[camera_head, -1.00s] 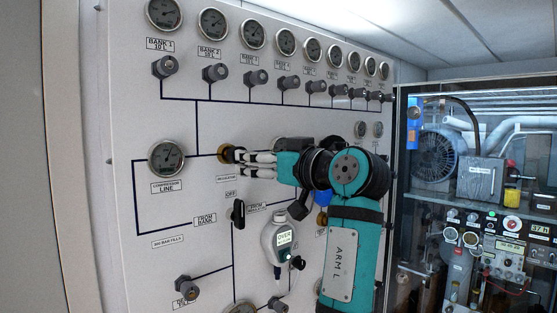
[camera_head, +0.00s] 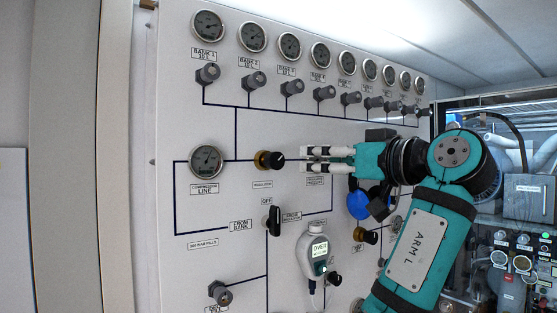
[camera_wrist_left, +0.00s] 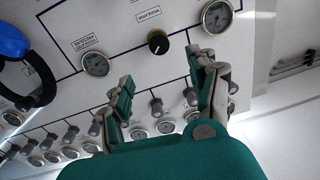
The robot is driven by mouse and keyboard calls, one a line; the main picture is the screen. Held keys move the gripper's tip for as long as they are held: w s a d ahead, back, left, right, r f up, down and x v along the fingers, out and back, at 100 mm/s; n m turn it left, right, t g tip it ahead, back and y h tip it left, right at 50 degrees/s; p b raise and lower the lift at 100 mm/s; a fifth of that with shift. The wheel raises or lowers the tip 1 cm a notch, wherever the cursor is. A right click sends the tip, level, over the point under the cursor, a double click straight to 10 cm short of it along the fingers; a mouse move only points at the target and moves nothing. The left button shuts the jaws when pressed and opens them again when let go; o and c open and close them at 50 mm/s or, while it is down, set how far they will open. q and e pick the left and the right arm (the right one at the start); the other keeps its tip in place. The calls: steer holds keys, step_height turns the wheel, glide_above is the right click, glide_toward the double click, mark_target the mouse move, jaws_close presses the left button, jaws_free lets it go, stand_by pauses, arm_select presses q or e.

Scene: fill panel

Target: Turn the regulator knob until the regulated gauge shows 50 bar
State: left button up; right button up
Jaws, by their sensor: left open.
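The regulator knob (camera_head: 268,160), black with a brass collar, sticks out of the white panel in the head view. It also shows in the wrist view (camera_wrist_left: 158,42), upside down. My left gripper (camera_head: 303,159) is open and empty, its fingertips just right of the knob and apart from it. In the wrist view the two fingers (camera_wrist_left: 165,78) are spread wide, with the knob beyond the gap between them. The regulated gauge (camera_wrist_left: 95,63) shows in the wrist view, too small to read. In the head view my left gripper hides it. My right gripper is not in view.
The compression line gauge (camera_head: 206,160) is left of the knob. A black selector lever (camera_head: 272,220) and a white handheld device (camera_head: 316,255) are below. A blue round part (camera_head: 358,205) is beneath my left gripper. Bank gauges and small valves line the panel top.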

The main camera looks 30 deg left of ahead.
mark_target(278, 160)
arm_select(q)
steer(key=p+x, duration=0.5)
steer(key=x, duration=0.8)
steer(key=shift+w+a, duration=0.1)
steer(key=shift+w+a+p, duration=0.15)
steer(key=shift+a+p, duration=0.25)
steer(key=shift+a, duration=0.05)
steer(key=shift+f, duration=0.1)
steer(key=shift+d, duration=0.15)
steer(key=c, duration=1.2)
steer(key=shift+f+m+b, duration=0.1)
steer(key=shift+m+b, duration=0.2)
steer(key=shift+m, duration=0.4)
